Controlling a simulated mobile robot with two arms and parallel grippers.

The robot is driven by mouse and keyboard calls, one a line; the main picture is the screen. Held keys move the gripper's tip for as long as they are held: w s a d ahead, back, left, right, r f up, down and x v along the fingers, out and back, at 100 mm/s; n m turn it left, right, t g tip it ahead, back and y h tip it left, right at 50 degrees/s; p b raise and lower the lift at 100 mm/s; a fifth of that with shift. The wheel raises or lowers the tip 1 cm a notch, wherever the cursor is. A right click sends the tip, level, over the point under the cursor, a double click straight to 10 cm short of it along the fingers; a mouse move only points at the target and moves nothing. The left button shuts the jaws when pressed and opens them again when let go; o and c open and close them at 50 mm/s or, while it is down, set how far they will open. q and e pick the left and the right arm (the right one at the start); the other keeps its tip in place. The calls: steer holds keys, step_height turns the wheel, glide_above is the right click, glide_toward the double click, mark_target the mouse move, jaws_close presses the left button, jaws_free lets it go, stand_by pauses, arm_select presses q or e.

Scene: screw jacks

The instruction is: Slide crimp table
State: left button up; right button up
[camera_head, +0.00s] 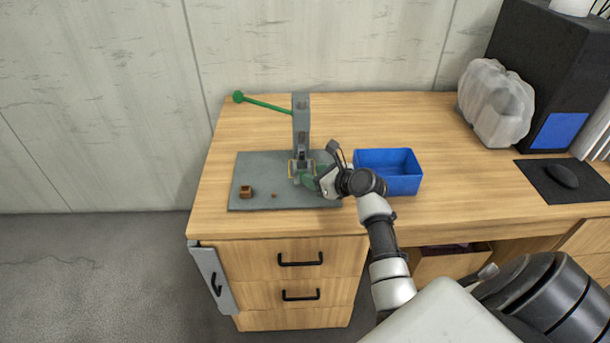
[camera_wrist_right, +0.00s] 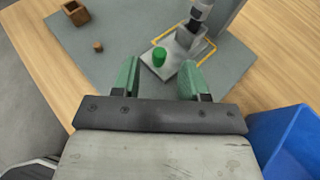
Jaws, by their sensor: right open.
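A grey press (camera_head: 301,130) stands upright on a grey mat (camera_head: 255,170) on the desk, with a green lever (camera_head: 265,105) reaching out to the left. At its foot is a small light grey sliding table (camera_wrist_right: 183,76) with a green knob (camera_wrist_right: 159,56) on it. My right gripper (camera_head: 308,174) is at the front of the press. In the right wrist view my right gripper (camera_wrist_right: 160,75) is open, its two green fingers on either side of and short of the knob, with nothing between them. My left gripper is out of view.
A small brown block with a hollow (camera_head: 246,191) and a tiny brown piece (camera_head: 274,195) lie on the mat's front left. A blue bin (camera_head: 388,170) stands right of the mat, close to my right wrist. A mouse (camera_head: 562,175) on a black pad lies far right.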

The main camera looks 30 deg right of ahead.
mark_target(302, 169)
steer(key=shift+x, duration=2.15)
steer(key=shift+c, duration=0.4)
jaws_close()
